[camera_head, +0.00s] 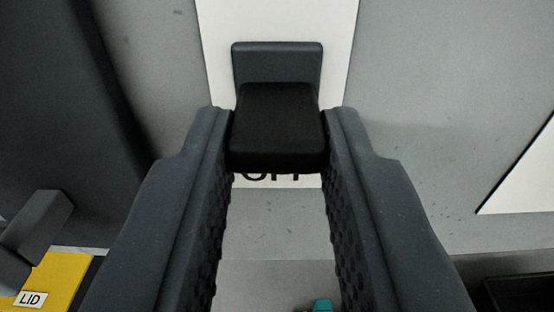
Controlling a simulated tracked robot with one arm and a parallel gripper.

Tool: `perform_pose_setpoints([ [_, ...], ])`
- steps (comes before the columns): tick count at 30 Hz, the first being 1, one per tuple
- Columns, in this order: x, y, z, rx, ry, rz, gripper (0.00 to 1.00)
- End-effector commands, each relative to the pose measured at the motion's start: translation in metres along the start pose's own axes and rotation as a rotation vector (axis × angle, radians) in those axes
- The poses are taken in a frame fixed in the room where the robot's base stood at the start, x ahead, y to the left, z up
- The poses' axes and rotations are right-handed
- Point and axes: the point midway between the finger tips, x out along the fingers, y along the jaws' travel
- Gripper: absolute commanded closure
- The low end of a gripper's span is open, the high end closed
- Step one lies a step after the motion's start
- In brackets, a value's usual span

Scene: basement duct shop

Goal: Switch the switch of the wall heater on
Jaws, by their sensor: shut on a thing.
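The switch (278,118) is a black block on a dark grey backing (277,62). It sits on a white plate (222,20) of the wall heater, upper middle of the view. Dark lettering just under the switch is partly covered and seems to read "OFF". My gripper (278,140) has one finger on each side of the switch, with the fingertips against its sides. The gripper is shut on the switch. The finger pads are ridged, and the gap between them below the switch is empty.
A large dark body (60,100) stands at the left. A yellow thing with a "LID" label (30,299) is at the lower left, beside a grey block (40,222). A white panel (525,175) is at the right, a dark tray-like thing (520,292) below it. A small teal thing (322,305) shows at the bottom.

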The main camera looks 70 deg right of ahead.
Motion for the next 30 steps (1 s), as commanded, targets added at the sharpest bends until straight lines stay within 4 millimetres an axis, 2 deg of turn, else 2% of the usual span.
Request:
perform_pose_setpoints([
  [3, 0.000, -0.001, -0.008, 0.001, -0.047, -0.002, 0.99],
  [30, 0.001, 0.000, -0.019, 0.000, -0.336, -0.001, 0.99],
])
